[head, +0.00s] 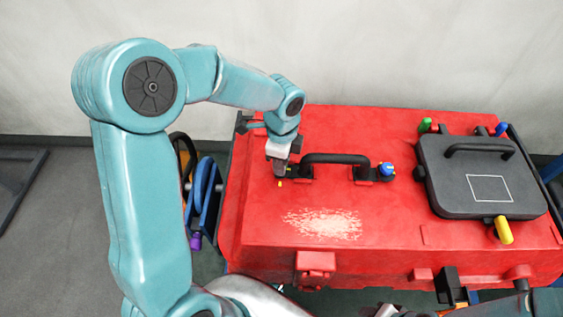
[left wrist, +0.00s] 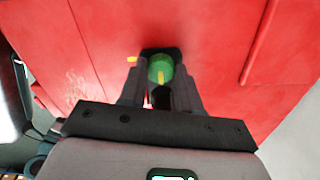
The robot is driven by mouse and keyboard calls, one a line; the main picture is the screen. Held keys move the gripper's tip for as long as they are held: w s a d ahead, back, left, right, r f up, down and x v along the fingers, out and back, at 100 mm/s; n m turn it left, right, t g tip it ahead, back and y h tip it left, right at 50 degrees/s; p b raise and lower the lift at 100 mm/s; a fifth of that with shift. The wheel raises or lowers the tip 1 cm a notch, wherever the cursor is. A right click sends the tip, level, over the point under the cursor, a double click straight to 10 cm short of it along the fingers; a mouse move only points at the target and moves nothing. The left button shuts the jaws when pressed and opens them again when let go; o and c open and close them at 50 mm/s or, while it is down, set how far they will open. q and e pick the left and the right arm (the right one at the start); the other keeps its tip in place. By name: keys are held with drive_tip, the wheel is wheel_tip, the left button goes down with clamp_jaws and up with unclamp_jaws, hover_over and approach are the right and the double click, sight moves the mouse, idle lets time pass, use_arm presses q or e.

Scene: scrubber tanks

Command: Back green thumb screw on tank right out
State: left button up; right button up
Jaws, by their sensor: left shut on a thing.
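The red tank (head: 260,215) fills the middle and right of the head view. My left gripper (head: 279,170) points down at its top, by the left end of a black handle (head: 335,158). In the left wrist view, a green thumb screw (left wrist: 160,67) with a yellow mark sits between the fingertips, in front of a black mount. My left gripper (left wrist: 160,92) is shut on this screw. The gripper hides the screw in the head view. Parts of my right arm show at the bottom right edge; its jaws cannot be made out.
A blue knob (head: 386,169) is at the handle's right end. A black lid (head: 450,190) on the right has a green knob (head: 425,125), another blue knob (head: 500,129) and a yellow knob (head: 503,229) around it. A pale wall (head: 400,50) stands behind.

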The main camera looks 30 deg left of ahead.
use_arm(q)
drive_tip(key=n+b, duration=0.1)
drive_tip(key=n, duration=0.3)
drive_tip(key=shift+f+n+b, duration=0.2)
drive_tip(key=shift+n+b, duration=0.1)
drive_tip(key=shift+b, duration=0.05)
drive_tip(key=n+b, duration=0.1)
drive_tip(key=n, duration=0.2)
drive_tip(key=shift+n, duration=0.4)
drive_tip(key=n+b, duration=0.1)
drive_tip(key=n, duration=0.3)
drive_tip(key=shift+b, duration=0.4)
drive_tip(key=n+b, duration=0.1)
drive_tip(key=n, duration=0.4)
drive_tip(key=shift+a, duration=0.1)
drive_tip(key=n+b, duration=0.1)
drive_tip(key=n, duration=0.3)
drive_tip(key=shift+a, duration=0.1)
drive_tip(key=n+b, duration=0.1)
drive_tip(key=n, duration=0.4)
drive_tip(key=n+b, duration=0.1)
drive_tip(key=n, duration=0.3)
drive_tip(key=shift+s+a, duration=0.1)
drive_tip(key=n+b, duration=0.1)
drive_tip(key=n, duration=0.4)
drive_tip(key=shift+s, duration=0.1)
